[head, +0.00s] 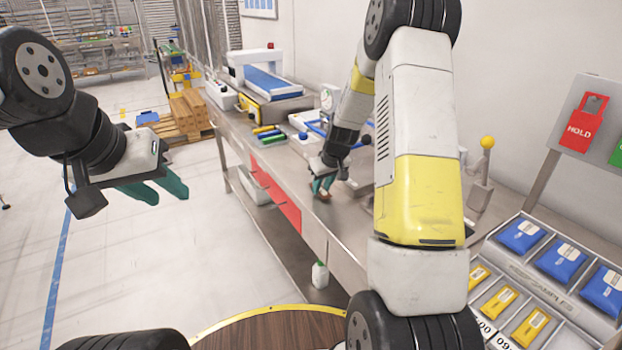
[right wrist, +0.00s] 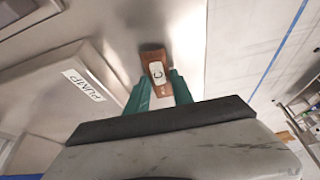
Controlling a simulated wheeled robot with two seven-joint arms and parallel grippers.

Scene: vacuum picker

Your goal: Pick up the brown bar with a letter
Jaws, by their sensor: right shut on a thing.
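The brown bar (right wrist: 154,57) shows in the right wrist view, with a white label bearing a letter that looks like C. It lies between the green fingers of my right gripper (right wrist: 160,88), which is shut on it. In the head view the bar (head: 323,195) is a small brown patch at the fingertips of my right gripper (head: 322,186), low over the steel bench (head: 290,180). I cannot tell whether the bar touches the bench. My left gripper (head: 165,190) is empty, its green fingers apart, in the air left of the bench.
A box labelled PUMP (right wrist: 75,80) is beside the bar. Colored bars (head: 268,133) and a blue-belted conveyor (head: 272,82) are farther along the bench. A sample tray (head: 535,275) with blue and yellow packs stands at right. The floor at left is mostly clear.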

